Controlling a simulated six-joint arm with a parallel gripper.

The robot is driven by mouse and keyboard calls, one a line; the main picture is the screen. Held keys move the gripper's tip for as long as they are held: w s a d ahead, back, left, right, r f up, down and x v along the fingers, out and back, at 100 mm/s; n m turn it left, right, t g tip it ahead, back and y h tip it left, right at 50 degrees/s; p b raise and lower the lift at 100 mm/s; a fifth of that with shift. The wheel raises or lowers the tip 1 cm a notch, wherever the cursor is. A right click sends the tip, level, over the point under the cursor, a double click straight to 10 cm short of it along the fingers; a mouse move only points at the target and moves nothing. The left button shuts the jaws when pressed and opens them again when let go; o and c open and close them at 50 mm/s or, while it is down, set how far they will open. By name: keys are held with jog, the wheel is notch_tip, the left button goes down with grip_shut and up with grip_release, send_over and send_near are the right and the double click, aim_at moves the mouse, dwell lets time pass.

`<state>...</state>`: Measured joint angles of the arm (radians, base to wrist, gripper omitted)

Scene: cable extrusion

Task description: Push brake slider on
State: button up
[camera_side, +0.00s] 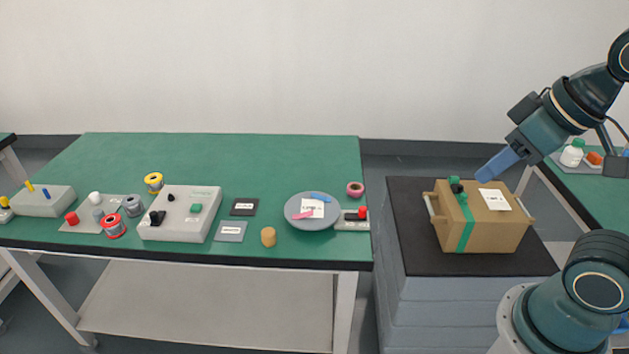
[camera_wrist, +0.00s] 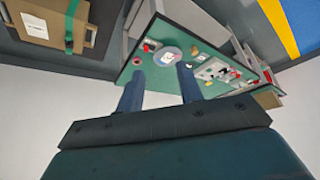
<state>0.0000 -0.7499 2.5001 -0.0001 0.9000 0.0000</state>
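I cannot pick out a part that is surely the brake slider. A pale grey control box (camera_side: 178,226) on the green table carries black knobs (camera_side: 157,217) and a green button (camera_side: 196,208); a grey box with small parts (camera_wrist: 215,70) shows small in the wrist view. A small grey unit with a red knob (camera_side: 362,212) sits at the table's right edge. My gripper (camera_side: 484,177) hangs in the air above the cardboard box, right of the table. In the wrist view my gripper (camera_wrist: 157,78) has its two blue fingers apart with nothing between them.
A round grey plate (camera_side: 296,222) with a white label lies on the table among several spools, cards and a wooden cylinder (camera_side: 268,237). The cardboard box (camera_side: 487,228), with green tape, stands on a dark-topped grey stand (camera_side: 408,258). The table's back half is clear.

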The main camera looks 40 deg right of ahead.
jog(key=c, duration=0.6)
jog(key=shift+w, duration=0.2)
grip_shut()
jog(key=w+d+f+m+y, duration=0.1)
jog(key=w+d+f, duration=0.2)
jog(key=w+f, duration=0.3)
jog(key=w+d+f, duration=0.3)
jog(key=w, duration=0.5)
jog(key=w+d+f+m, duration=0.2)
jog(key=d+f, duration=0.3)
jog(key=f, duration=0.2)
jog(key=w+d+f+m+t+y, duration=0.1)
jog(key=w+d+f+m, duration=0.1)
jog(key=d+f, duration=0.3)
notch_tip(320, 180, down, 3)
jog(key=shift+w+d+f, duration=0.1)
jog(key=shift+w+d, duration=0.2)
jog(key=shift+d, duration=0.05)
